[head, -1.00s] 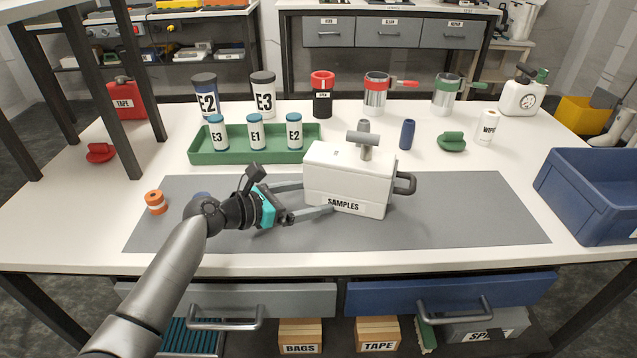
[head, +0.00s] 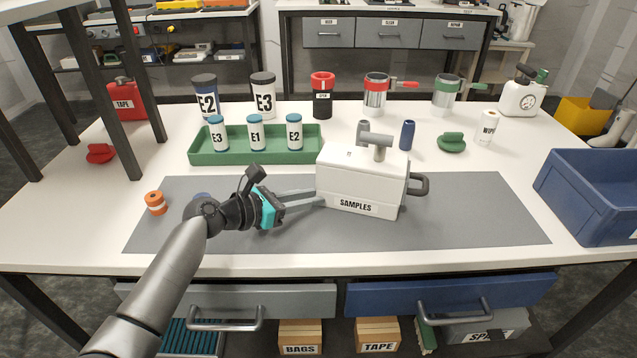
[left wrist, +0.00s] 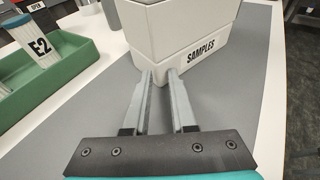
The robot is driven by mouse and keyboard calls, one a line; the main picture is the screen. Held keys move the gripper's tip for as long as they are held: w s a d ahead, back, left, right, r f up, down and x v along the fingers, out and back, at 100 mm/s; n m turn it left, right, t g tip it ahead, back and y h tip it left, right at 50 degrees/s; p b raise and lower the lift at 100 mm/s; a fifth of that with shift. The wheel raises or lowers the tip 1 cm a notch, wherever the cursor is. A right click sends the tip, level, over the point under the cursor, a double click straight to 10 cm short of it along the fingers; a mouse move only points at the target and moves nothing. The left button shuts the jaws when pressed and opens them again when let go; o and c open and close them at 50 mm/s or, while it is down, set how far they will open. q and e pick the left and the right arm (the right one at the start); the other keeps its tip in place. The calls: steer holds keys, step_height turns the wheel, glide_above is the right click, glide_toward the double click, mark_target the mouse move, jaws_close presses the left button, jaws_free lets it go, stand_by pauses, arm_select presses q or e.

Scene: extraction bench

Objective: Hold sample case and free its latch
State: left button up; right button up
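The white sample case (head: 335,182), labelled SAMPLES, stands upright on the grey mat (head: 470,225). A grey T-shaped part (head: 376,140), possibly the latch, is on its top, and a dark loop handle (head: 421,184) is on its right side. My left gripper (head: 318,197) is at the case's left end, fingers pointing at it. In the left wrist view the fingers (left wrist: 160,74) are partly open with an empty gap between them. Their tips are at the corner of the case (left wrist: 185,35); whether they touch it I cannot tell. My right gripper is not in view.
A green tray (head: 222,157) with several labelled bottles stands behind the mat. A blue cylinder (head: 407,135) stands behind the case. A blue bin (head: 590,205) is at the right. The mat's right part is clear.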

arm_select(q)
jaws_close()
steer(key=o, duration=1.4)
jaws_free()
steer(key=shift+o, duration=0.2)
